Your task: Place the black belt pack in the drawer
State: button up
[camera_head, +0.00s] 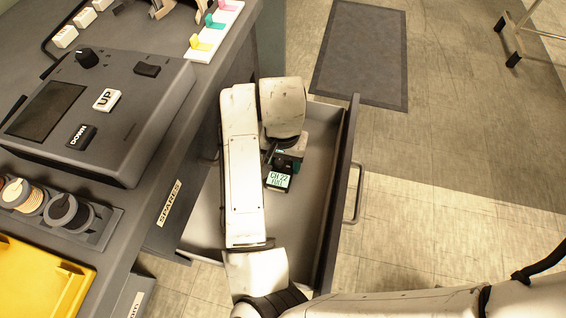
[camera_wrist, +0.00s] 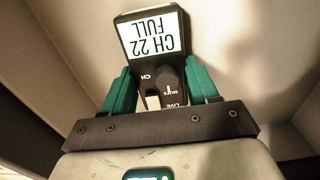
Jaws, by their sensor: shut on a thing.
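The black belt pack (camera_head: 278,181) has a lit screen reading "CH 22" and is over the inside of the open drawer (camera_head: 319,143) in the head view. My gripper (camera_head: 282,162) is shut on the pack, and my arm hides part of both. In the wrist view the belt pack (camera_wrist: 152,45) sits between the green fingers of my gripper (camera_wrist: 160,92); its screen reads "CH 22 FULL" and a knob shows below it. Pale drawer surfaces lie behind it. I cannot tell whether the pack touches the drawer floor.
The drawer front has a handle (camera_head: 354,193) on its right side. Left is the desk with a grey control box (camera_head: 100,115), a yellow tray (camera_head: 40,282) and a "SPARES" label (camera_head: 169,203).

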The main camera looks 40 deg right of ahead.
jog(key=shift+f, duration=0.3)
jog(key=shift+f, duration=0.1)
jog(key=o, duration=1.2)
jog(key=shift+c, duration=0.2)
notch_tip(320, 180, up, 12)
jog(key=p, duration=0.5)
jog(key=shift+r, duration=0.25)
